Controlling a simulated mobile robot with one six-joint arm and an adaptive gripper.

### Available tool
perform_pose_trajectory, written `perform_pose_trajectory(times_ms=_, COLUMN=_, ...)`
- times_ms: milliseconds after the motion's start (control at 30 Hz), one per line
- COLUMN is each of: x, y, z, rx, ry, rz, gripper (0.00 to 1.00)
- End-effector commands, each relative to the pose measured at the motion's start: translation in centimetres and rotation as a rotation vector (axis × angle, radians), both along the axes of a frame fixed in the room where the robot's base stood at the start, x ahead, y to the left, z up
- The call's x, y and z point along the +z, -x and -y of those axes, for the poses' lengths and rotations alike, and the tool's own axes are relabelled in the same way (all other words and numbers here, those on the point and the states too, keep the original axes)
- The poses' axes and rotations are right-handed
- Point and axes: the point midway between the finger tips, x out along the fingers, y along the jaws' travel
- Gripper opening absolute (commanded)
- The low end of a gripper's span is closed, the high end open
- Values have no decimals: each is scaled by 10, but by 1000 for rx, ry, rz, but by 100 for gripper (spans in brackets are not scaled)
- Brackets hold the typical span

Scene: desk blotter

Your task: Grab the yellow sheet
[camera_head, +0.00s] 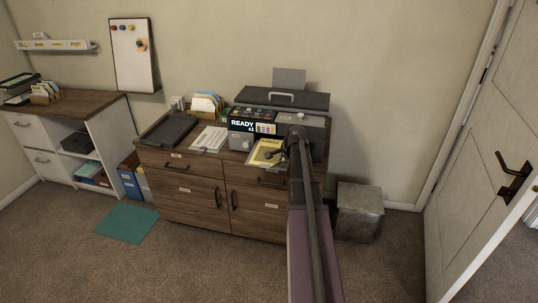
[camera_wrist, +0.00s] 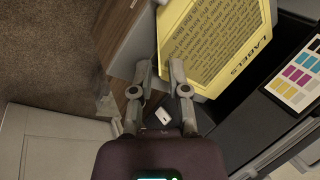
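The sheet's near corner and edge reach into the area of the gap, and the right finger overlaps the sheet in the picture. I cannot tell whether either finger touches it. In the head view, my arm's end covers the sheet's right part.
The printer (camera_head: 282,101) with its READY panel stands just behind the sheet. A white paper (camera_head: 209,139) and a dark tray (camera_head: 168,130) lie to the left on the cabinet (camera_head: 185,193). A grey bin (camera_head: 359,213) stands on the floor at the right.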

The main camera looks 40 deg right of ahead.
Motion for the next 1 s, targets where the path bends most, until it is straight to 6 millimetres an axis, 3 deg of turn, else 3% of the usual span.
perform_pose_trajectory(times_ms=267, x=0, y=0, z=0, rx=0, ry=0, rz=0, gripper=21)
perform_pose_trajectory(times_ms=300, x=0, y=0, z=0, rx=0, ry=0, rz=0, gripper=18)
perform_pose_trajectory(times_ms=367, x=0, y=0, z=0, rx=0, ry=0, rz=0, gripper=0)
perform_pose_trajectory(times_ms=1000, x=4, y=0, z=-1, rx=1, ry=0, rz=0, gripper=0)
